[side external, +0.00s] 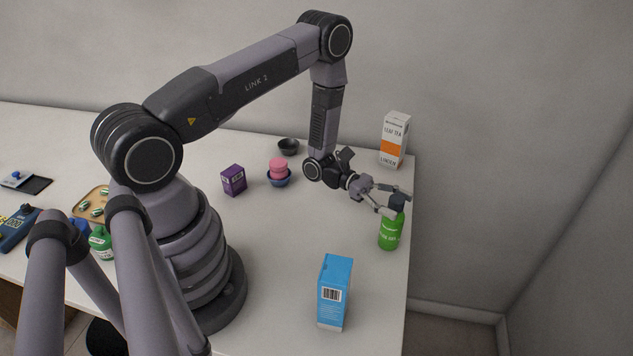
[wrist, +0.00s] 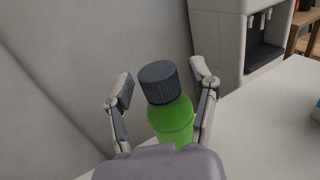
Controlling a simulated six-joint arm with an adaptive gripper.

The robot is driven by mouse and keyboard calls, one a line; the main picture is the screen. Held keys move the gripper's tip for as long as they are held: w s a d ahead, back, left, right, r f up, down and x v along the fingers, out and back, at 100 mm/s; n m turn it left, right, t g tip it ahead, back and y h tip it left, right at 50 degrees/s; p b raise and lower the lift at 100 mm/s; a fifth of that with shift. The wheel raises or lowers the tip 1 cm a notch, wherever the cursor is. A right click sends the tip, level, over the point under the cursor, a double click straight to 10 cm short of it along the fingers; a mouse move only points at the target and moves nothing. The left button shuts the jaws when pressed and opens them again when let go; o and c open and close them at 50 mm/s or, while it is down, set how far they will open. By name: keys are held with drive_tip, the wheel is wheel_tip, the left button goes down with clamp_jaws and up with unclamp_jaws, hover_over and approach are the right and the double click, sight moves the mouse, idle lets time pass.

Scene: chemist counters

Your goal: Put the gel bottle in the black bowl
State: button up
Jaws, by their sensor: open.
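The gel bottle (side external: 391,231) is green with a dark cap and stands upright near the counter's right edge. In the wrist view the bottle (wrist: 172,118) is between the two fingers, its lower part hidden by my gripper's body. My gripper (side external: 398,200) is open around the bottle's upper part and cap; in the wrist view the fingers (wrist: 163,92) show gaps on both sides of the cap. The black bowl (side external: 288,147) is small and sits at the back of the counter, left of my forearm. It looks empty.
A blue bowl (side external: 278,180) holding pink items (side external: 278,166) and a purple box (side external: 233,180) stand near the black bowl. A white and orange tea carton (side external: 394,140) stands at the back right corner. A blue carton (side external: 334,291) stands at the front. The counter's middle is clear.

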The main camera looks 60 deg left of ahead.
drive_tip(key=shift+a, duration=0.1)
drive_tip(key=v, duration=1.3)
drive_tip(key=s+d+r+m+g+y, duration=0.35)
drive_tip(key=r+m, duration=0.25)
drive_tip(key=r, duration=0.3)
drive_tip(key=s+d+r+m+g+y, duration=0.25)
drive_tip(key=r+m+g, duration=0.3)
drive_tip(key=r, duration=0.35)
drive_tip(key=s+a+r+m+t+y, duration=0.2)
drive_tip(key=s+r+m+t+y, duration=0.5)
drive_tip(key=s+r+m+y, duration=0.3)
drive_tip(key=s+r, duration=0.2)
drive_tip(key=s, duration=0.2)
drive_tip(key=shift+a+r, duration=0.25)
drive_tip(key=shift+r, duration=0.05)
drive_tip(key=shift+o, duration=0.6)
drive_tip(key=shift+s+a+r+m+t+y, duration=0.15)
drive_tip(key=shift+r+m+t+y, duration=0.1)
drive_tip(key=shift+t+y, duration=0.2)
drive_tip(key=shift+o, duration=1.4)
drive_tip(key=shift+s, duration=0.1)
